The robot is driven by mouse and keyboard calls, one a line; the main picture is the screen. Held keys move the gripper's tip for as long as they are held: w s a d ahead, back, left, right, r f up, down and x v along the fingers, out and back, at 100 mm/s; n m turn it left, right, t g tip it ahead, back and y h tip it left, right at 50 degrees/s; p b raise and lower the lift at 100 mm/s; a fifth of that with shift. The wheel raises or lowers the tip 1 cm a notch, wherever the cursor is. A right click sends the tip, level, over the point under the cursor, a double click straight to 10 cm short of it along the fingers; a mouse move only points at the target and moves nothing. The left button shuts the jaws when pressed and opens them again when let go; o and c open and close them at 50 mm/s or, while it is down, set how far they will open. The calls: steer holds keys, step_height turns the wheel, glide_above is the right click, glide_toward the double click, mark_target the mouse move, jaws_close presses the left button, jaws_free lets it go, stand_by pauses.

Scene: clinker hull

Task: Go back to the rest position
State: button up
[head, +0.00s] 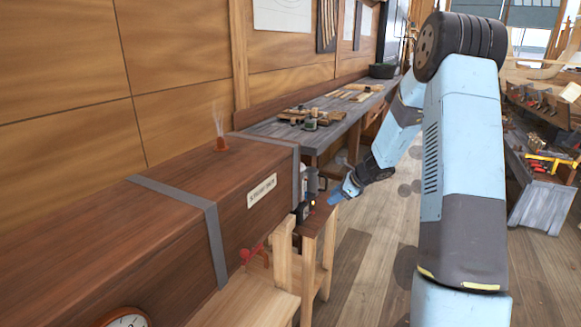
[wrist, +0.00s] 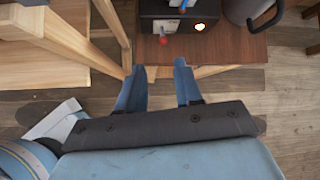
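My gripper (head: 338,196) hangs at the end of my arm, beside a small brown wooden stand (head: 317,219). In the wrist view, its two blue fingers are apart with nothing between them, so my gripper (wrist: 159,72) is open and empty. Beyond the fingertips is the brown board of the stand (wrist: 225,50). The fingers appear apart from these things.
A long wooden box (head: 110,235) with metal straps fills the left, with a steaming vent (head: 222,143) on top. A dark pot (wrist: 245,12) stands on the board's right. A grey workbench (head: 345,125) runs along the wall. Plank floor (head: 365,265) is open between stand and arm.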

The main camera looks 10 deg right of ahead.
steer(key=s+a+r+n+h, duration=0.1)
steer(key=s+a+r+n, duration=0.25)
steer(key=s+r, duration=0.3)
steer(key=s+a+r+n+g, duration=0.1)
steer(key=s+a+r+n, duration=0.1)
steer(key=s+r+n, duration=0.4)
steer(key=s+a+r+n+h, duration=0.1)
steer(key=s+a+r+n, duration=0.15)
steer(key=s+r, duration=0.4)
steer(key=s+d+r+n+h, duration=0.1)
steer(key=s+r+n, duration=0.1)
steer(key=s, duration=0.5)
steer(key=s+r+n+h, duration=0.1)
steer(key=s+r+n, duration=0.2)
steer(key=s+n, duration=0.2)
steer(key=s+d+r+n+t+h, duration=0.1)
steer(key=s+r+n+h, duration=0.1)
steer(key=s, duration=0.9)
steer(key=shift+s+d+r+n, duration=0.3)
steer(key=shift+r+n, duration=0.15)
steer(key=shift+n, duration=0.65)
steer(key=shift+w+a, duration=0.1)
